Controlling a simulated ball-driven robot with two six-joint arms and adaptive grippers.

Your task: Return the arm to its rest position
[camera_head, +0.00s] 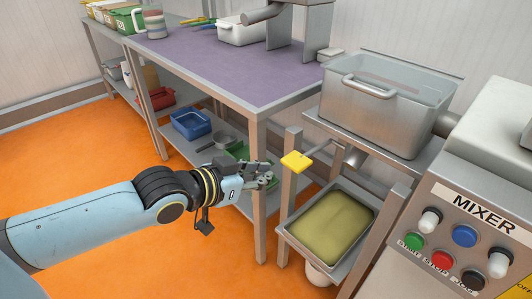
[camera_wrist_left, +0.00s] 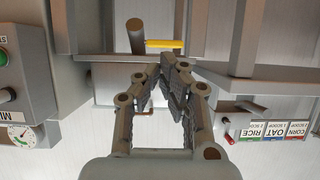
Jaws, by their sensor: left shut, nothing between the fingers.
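My left arm comes in from the left in the head view. Its gripper (camera_head: 268,178) is in front of the purple-topped table's near leg, left of the yellow handle (camera_head: 297,161) and apart from it. In the left wrist view the gripper's fingers (camera_wrist_left: 172,75) converge, shut with nothing between them. The yellow handle also shows there as a yellow bar (camera_wrist_left: 165,44) beyond the fingertips. My right gripper is in neither view.
A metal hopper (camera_head: 385,105) stands on a frame right of the table (camera_head: 215,65). A tray of greenish-yellow material (camera_head: 332,222) sits below. The mixer panel (camera_head: 455,235) is at right. Bins sit on the lower shelf. Orange floor (camera_head: 120,255) is open around my arm.

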